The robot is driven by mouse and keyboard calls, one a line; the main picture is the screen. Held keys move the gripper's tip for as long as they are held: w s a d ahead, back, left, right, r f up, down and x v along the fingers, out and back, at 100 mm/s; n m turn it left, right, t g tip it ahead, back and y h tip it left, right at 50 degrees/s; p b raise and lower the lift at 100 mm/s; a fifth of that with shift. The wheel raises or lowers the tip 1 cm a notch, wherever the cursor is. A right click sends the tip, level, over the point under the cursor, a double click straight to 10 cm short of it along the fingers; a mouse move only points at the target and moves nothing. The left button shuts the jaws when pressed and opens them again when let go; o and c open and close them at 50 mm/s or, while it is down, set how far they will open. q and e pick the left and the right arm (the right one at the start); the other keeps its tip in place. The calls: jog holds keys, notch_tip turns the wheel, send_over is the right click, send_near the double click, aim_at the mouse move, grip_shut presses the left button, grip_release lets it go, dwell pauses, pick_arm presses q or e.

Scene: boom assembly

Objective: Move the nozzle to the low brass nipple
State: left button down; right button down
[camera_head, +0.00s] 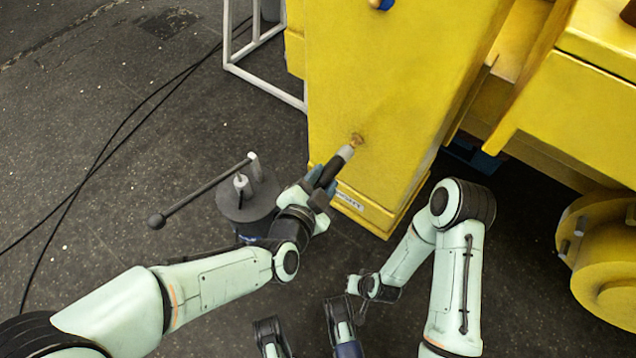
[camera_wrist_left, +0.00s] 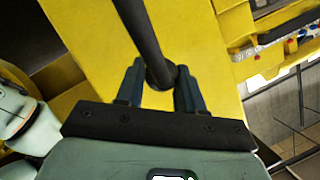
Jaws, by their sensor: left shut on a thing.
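The nozzle (camera_head: 330,170) is a dark rod with a lighter grey tip end. My left gripper (camera_head: 321,186) is shut on it, and the tip points up and right toward the yellow boom (camera_head: 385,75). A small brass nipple (camera_head: 357,139) sits on the boom face just beyond the tip; I cannot tell whether they touch. In the left wrist view the dark nozzle (camera_wrist_left: 139,30) runs up from between the two blue-grey fingers, and the nipple is not visible. My right gripper (camera_head: 366,300) hangs low beside the boom's lower end, too small to read.
A grey round stand (camera_head: 246,203) with a ball-ended rod (camera_head: 200,192) is left of my left gripper. A white frame (camera_head: 262,83) stands behind it. A yellow wheel (camera_head: 604,258) is at right. Black cables cross the open dark floor at left.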

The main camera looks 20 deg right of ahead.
pick_arm(q)
jog(key=shift+w+d+p, duration=0.4)
jog(key=shift+w+d, duration=0.5)
jog(key=shift+d, duration=0.25)
pick_arm(e)
jog(key=shift+r, duration=0.45)
dwell(1.1)
pick_arm(q)
jog(key=c, duration=0.6)
grip_release()
jog(key=v, duration=1.3)
jog(key=shift+a+r, duration=0.1)
jog(key=shift+a, duration=0.05)
pick_arm(e)
jog(key=shift+s+a+r, duration=0.1)
jog(key=shift+s+a, duration=0.15)
jog(key=shift+s, duration=0.25)
jog(key=shift+s+a+r, duration=0.1)
jog(key=shift+s+a, duration=0.15)
jog(key=shift+s, duration=0.2)
